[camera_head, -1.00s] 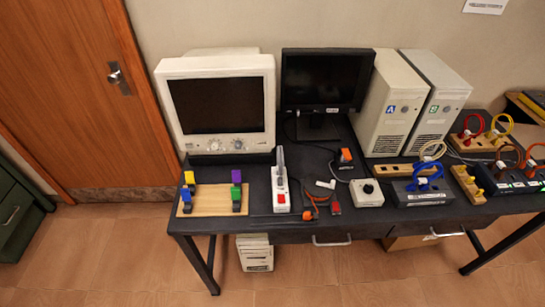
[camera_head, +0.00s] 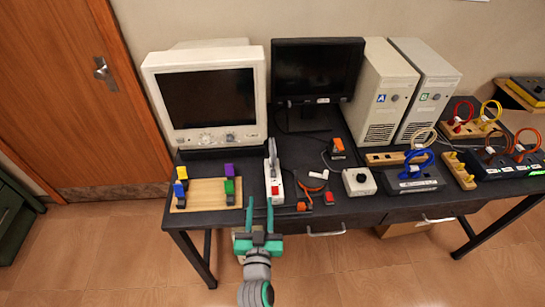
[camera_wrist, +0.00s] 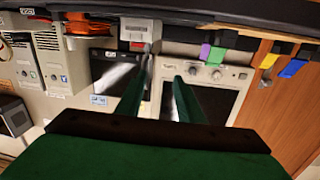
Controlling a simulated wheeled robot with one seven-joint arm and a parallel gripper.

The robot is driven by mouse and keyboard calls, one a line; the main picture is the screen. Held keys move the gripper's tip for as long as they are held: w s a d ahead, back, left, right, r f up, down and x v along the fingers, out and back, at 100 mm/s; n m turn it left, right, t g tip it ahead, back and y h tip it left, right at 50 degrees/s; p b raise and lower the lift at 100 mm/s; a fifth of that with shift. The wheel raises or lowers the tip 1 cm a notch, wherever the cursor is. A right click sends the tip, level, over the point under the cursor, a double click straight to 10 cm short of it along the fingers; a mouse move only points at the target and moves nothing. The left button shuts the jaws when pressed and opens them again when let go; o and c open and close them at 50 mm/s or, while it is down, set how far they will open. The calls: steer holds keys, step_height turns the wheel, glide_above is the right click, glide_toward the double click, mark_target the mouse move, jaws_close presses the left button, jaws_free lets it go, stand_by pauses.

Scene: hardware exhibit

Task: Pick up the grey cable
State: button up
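A pale grey-cream cable loop (camera_head: 424,138) stands at the wooden socket strip (camera_head: 384,159), right of the table's middle. It is partly hidden behind the blue cable loop (camera_head: 420,160) on a dark grey box. It is the only loop that looks near grey. I cannot make it out in the wrist view. My gripper (camera_head: 260,201) is at the table's front edge, well left of the pale loop. Its two green fingers are apart with nothing between them. They also show in the wrist view (camera_wrist: 158,82), open and empty.
A white power strip (camera_head: 274,178) and an orange cable (camera_head: 312,187) lie just beyond my gripper. A wooden board with coloured blocks (camera_head: 206,195) is to the left. Two monitors and two computer towers (camera_head: 381,90) stand behind.

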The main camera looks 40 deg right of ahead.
steer(key=m+h, duration=0.1)
glide_toward(273, 167)
steer(key=shift+g, duration=0.3)
steer(key=x, duration=0.2)
steer(key=r+x, duration=0.1)
steer(key=x, duration=0.1)
steer(key=shift+d, duration=0.15)
steer(key=shift+x, duration=3.2)
steer(key=shift+f, duration=0.15)
jaws_close()
